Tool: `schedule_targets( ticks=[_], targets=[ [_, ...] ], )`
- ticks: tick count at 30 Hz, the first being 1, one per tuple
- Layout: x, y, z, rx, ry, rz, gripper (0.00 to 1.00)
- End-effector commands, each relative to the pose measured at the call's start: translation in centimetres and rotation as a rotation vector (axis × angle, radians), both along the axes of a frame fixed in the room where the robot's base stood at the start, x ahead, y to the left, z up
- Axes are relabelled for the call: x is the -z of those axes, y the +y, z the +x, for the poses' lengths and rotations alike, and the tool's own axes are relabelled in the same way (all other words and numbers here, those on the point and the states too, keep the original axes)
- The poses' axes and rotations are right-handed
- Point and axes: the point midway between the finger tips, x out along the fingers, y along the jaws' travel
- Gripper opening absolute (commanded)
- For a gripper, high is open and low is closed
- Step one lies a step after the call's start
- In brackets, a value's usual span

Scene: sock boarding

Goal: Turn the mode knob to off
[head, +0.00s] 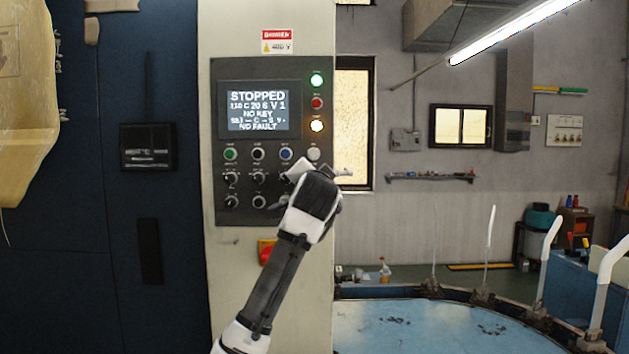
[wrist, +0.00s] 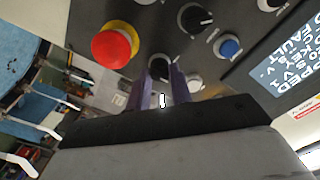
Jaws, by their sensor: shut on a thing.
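The control panel (head: 262,140) carries several round black selector knobs (head: 231,180) in rows below coloured buttons. In the wrist view my gripper (wrist: 162,78) has its two fingers on either side of one black knob (wrist: 160,65), shut on it. This knob lies beside a white button (wrist: 194,83), at the right end of the upper knob row. In the head view my gripper (head: 318,172) hides that knob. The labels are too small to read, so I cannot confirm which knob is the mode knob, or its setting.
A red mushroom button with a yellow ring (wrist: 115,45) and another black knob (wrist: 195,18) sit close to my fingers. A red and yellow switch (head: 267,250) is lower on the cabinet, partly behind my arm.

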Motion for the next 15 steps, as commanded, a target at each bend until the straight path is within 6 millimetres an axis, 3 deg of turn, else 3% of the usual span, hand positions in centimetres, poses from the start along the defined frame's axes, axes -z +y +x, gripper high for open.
schedule_targets(
  ticks=[5,6,9,11,15],
  targets=[
    [0.02,0.01,0.02,0.0,0.0,-0.001,0.0],
    [0.02,0.01,0.02,0.0,0.0,-0.001,0.24],
    [0.01,0.0,0.01,0.0,0.0,-0.001,0.37],
    [0.01,0.0,0.01,0.0,0.0,-0.002,0.43],
    [0.0,0.0,0.0,0.0,0.0,-0.002,0.43]
  ],
)
